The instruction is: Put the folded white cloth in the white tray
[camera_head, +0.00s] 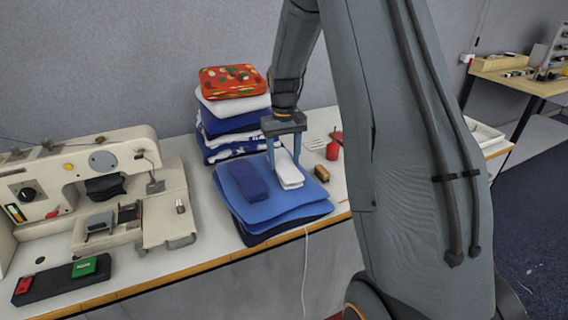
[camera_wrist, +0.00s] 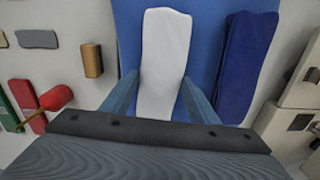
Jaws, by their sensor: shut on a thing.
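The folded white cloth (camera_head: 289,176) is a narrow pad over the blue fabric pile, right of a folded dark blue cloth (camera_head: 247,181). My gripper (camera_head: 284,160) points down with a finger on each side of the white cloth and is shut on it. In the wrist view the white cloth (camera_wrist: 165,45) runs lengthwise between my fingers (camera_wrist: 159,84). I cannot tell whether it still touches the pile.
The blue fabric pile (camera_head: 295,207) lies near the front edge. A tall fabric stack with a red patterned top (camera_head: 231,82) stands behind it. A sewing machine (camera_head: 85,175) stands left.

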